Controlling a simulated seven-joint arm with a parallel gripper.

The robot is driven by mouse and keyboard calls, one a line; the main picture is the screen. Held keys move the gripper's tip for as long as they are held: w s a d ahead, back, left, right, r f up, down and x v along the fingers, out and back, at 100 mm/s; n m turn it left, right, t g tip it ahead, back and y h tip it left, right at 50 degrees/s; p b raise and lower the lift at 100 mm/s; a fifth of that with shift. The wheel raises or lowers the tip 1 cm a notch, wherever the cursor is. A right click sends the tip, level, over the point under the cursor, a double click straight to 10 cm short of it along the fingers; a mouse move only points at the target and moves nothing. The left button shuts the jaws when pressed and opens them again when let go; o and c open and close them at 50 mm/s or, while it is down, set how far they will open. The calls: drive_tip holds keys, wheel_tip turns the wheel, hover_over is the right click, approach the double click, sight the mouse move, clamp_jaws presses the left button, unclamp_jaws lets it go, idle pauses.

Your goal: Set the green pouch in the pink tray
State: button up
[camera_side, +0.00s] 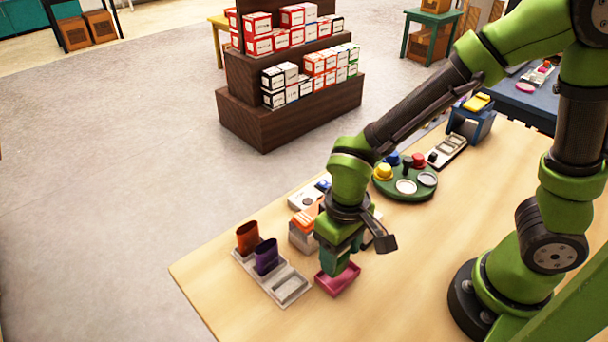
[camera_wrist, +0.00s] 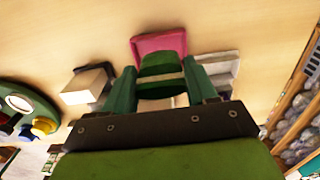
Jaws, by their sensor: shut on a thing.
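My gripper (camera_wrist: 162,88) is shut on the green pouch (camera_wrist: 161,68), which sits between its two green fingers in the wrist view. The pink tray (camera_wrist: 152,42) shows just beyond the pouch, which covers part of it. In the side view my gripper (camera_side: 338,256) points down close to the pink tray (camera_side: 338,282), at its far edge. The pouch is hard to tell from the green fingers there. I cannot tell whether the pouch touches the tray.
A grey rack (camera_side: 288,287) left of the tray holds an orange cup-like pouch (camera_side: 247,238) and a purple one (camera_side: 266,257); its front slot is empty. A green round stand (camera_side: 405,181) with coloured pieces is farther back.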

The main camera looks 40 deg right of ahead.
drive_tip(key=shift+f, duration=1)
idle(0.9)
drive_tip(key=o, duration=1.4)
drive_tip(key=shift+r, duration=3.75)
